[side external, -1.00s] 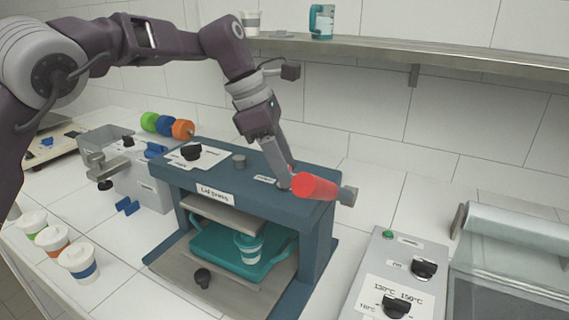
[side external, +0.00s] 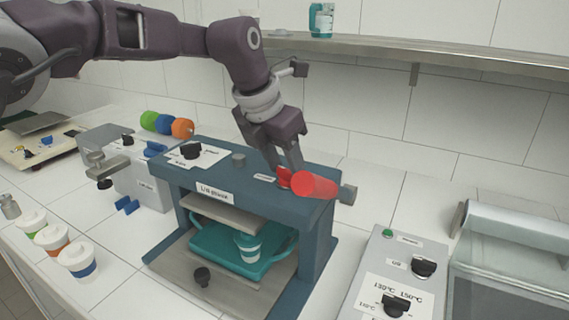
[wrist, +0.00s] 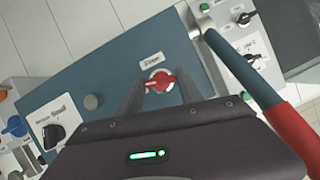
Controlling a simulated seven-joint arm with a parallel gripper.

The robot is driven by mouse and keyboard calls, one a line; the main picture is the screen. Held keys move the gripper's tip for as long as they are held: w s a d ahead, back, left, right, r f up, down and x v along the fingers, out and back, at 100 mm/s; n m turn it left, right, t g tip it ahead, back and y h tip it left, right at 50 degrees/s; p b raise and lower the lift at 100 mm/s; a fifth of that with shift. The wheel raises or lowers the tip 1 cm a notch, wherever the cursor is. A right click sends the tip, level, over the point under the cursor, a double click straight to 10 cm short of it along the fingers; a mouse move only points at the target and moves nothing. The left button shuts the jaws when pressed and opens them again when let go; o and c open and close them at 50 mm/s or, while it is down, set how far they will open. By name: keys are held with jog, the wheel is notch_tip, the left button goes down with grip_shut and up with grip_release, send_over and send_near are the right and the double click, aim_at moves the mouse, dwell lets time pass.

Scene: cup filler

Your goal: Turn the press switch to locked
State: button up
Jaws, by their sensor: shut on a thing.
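The press (side external: 235,180) is a blue frame with a flat top. A small red switch (wrist: 160,81) with a light pointer mark sits on that top beside a white label (wrist: 152,60), whose text I cannot read for sure. In the side view the switch (side external: 284,176) shows just left of the red lever grip (side external: 316,185). My gripper (wrist: 158,88) points down at the switch, one finger on each side of it, and is shut on it. The fingertips partly hide it in the side view (side external: 283,169).
The red-gripped lever (wrist: 288,125) stands close to the right of my gripper. A black knob (side external: 191,151) on a white plate and a grey stud (side external: 239,159) are on the press top. A teal tray (side external: 212,243) with a cup (side external: 248,247) is inside the press.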

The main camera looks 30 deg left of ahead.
jog(key=shift+d+n+y, duration=0.1)
jog(key=shift+n+y, duration=0.4)
jog(key=shift+n, duration=1)
jog(key=o, duration=1.4)
jog(key=v, duration=0.7)
jog(key=shift+s+r, duration=0.1)
